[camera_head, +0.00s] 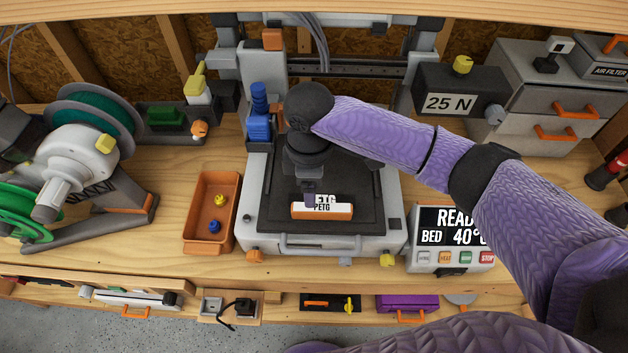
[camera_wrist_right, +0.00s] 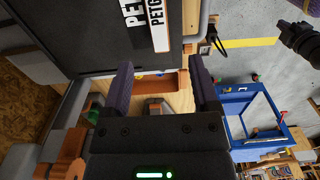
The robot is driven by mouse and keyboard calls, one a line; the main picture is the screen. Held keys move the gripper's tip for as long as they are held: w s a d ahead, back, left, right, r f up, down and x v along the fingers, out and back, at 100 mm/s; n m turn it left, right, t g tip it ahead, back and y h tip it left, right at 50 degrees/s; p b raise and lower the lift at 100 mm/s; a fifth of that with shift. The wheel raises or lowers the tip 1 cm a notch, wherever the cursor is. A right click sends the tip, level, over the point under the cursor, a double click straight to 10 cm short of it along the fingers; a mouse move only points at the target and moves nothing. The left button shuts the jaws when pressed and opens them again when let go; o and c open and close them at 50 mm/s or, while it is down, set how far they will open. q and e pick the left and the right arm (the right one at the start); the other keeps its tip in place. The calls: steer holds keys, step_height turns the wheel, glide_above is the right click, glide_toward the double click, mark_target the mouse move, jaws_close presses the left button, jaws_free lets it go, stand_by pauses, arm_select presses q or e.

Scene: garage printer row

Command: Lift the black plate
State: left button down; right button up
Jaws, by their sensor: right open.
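The black plate (camera_head: 268,205) lies flat on the bed of the grey and white printer, under the gantry. It also fills the upper left of the right wrist view (camera_wrist_right: 60,28). A white and orange block marked PETG (camera_head: 322,211) is on the plate near its front edge. My right gripper (camera_head: 318,198) is over the plate, close behind the block in the head view; its wrist hides part of the plate. In the wrist view its two fingers (camera_wrist_right: 163,85) are apart, with nothing between them. A dark part that looks like my left arm's end (camera_wrist_right: 302,38) shows there, too little to read.
An orange tray (camera_head: 190,247) with small blue and yellow pieces stands left of the printer. A READY display (camera_head: 448,225) stands at its right. Green spools (camera_head: 100,110) are at the left. A 25 N box (camera_head: 455,92) and grey drawers (camera_head: 550,105) stand at the back right.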

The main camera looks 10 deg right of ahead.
mark_target(322, 207)
steer(key=f, duration=0.3)
steer(key=d+f+b, duration=0.1)
steer(key=f, duration=0.2)
steer(key=d+f, duration=0.1)
steer(key=f, duration=0.2)
steer(key=shift+s+d+f, duration=0.1)
steer(key=shift+s+f, duration=0.05)
steer(key=shift+s, duration=0.1)
jaws_close()
